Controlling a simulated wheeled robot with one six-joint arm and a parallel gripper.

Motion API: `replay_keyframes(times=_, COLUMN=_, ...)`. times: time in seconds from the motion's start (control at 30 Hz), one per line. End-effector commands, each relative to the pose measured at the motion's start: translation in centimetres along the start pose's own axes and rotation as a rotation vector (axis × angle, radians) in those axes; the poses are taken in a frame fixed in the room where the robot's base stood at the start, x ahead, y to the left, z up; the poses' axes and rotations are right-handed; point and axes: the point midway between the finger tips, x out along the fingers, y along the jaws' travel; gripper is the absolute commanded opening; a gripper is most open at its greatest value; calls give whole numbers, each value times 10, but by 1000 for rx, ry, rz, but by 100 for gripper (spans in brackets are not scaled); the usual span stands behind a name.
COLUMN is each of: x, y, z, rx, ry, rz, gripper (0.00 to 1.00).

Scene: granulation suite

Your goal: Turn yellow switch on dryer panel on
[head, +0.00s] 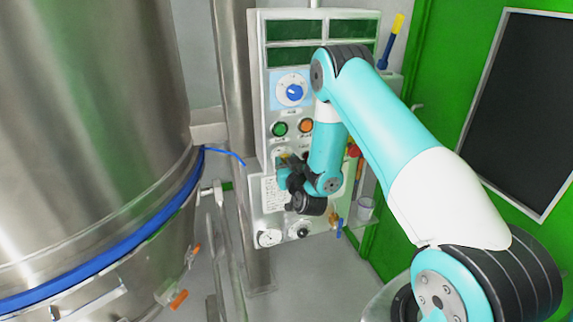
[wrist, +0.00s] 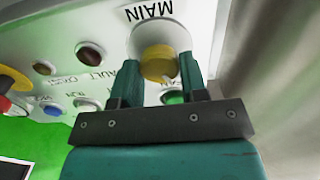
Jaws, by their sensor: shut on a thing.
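The dryer panel (head: 257,120) is a pale grey box on a post in the head view; its face also fills much of the wrist view (wrist: 112,62). The yellow switch (wrist: 158,64) is a round knob with a grey base, below a "MAIN" label that appears upside down. My gripper (wrist: 160,82) has one finger on each side of the yellow knob and is shut on it. In the head view my gripper (head: 289,180) is at the lower part of the panel, and my wrist hides the yellow switch there.
A blue dial (head: 294,92), a green button (head: 280,129) and an orange button (head: 306,125) sit higher on the panel. Small lamps and a red-and-yellow control (wrist: 8,90) lie left in the wrist view. A large steel vessel (head: 90,120) stands at left.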

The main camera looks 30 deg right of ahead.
Motion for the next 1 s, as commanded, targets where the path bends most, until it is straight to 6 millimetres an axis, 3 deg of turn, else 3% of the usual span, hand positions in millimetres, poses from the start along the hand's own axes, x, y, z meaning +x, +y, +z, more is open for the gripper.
replay_keyframes(times=1.0, x=0, y=2, z=3, rx=830, ry=-1, rz=1, gripper=16)
